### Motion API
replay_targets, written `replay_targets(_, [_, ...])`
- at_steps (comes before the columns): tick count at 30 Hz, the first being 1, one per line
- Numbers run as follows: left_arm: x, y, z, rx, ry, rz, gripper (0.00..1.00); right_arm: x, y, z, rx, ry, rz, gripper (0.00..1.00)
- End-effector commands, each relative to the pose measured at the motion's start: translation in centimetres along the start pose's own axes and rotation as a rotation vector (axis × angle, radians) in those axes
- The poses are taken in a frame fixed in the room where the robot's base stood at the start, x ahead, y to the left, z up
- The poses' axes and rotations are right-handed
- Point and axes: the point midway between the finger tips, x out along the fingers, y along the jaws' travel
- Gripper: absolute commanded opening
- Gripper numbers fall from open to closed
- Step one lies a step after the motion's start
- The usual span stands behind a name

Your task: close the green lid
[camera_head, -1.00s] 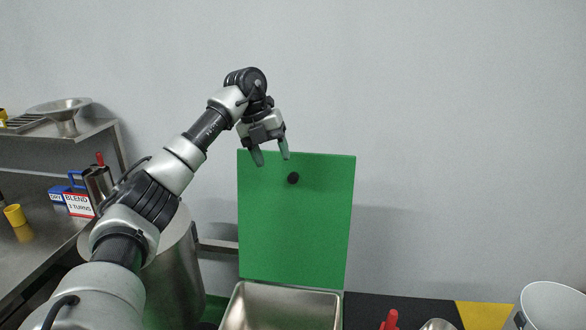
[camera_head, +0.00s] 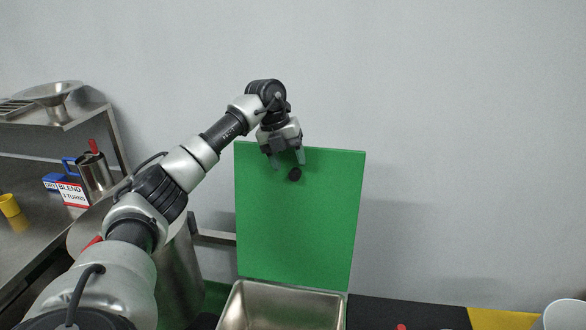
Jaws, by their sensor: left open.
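The green lid (camera_head: 297,225) stands upright, open, behind a steel bin (camera_head: 282,308) whose inside shows as bare metal. A small black knob (camera_head: 295,174) sits on the lid's face near its top edge. My left gripper (camera_head: 288,164) is open and points down, its fingertips at the top part of the lid just above the knob. I cannot tell whether the fingers touch the lid or the knob. My right gripper is not in the view.
A large steel drum (camera_head: 178,272) is left of the bin. A white container (camera_head: 565,315) is at the lower right.

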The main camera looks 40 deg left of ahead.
Motion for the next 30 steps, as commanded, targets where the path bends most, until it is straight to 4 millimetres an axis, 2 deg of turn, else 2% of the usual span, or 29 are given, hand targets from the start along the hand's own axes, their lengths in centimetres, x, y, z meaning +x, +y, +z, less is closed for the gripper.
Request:
replay_targets(3, [1.8, 0.0, 0.0, 0.0, 0.002, 0.0, 0.56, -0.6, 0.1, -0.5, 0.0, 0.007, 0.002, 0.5])
replay_targets(8, [3.3, -0.1, 0.0, 0.001, 0.001, -0.001, 0.56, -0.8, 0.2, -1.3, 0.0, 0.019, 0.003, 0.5])
replay_targets(18, [3.7, 0.0, 0.0, 0.001, -0.001, -0.001, 0.56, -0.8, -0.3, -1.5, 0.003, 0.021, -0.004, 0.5])
replay_targets(27, [3.7, 0.0, 0.0, 0.001, -0.001, -0.001, 0.1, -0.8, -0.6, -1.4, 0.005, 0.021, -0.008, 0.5])
replay_targets(29, [3.7, 0.0, 0.0, 0.001, -0.001, -0.001, 0.01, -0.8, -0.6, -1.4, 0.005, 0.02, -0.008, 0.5])
replay_targets(30, [3.7, 0.0, 0.0, 0.001, -0.001, -0.001, 0.0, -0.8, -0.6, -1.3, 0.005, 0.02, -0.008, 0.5])
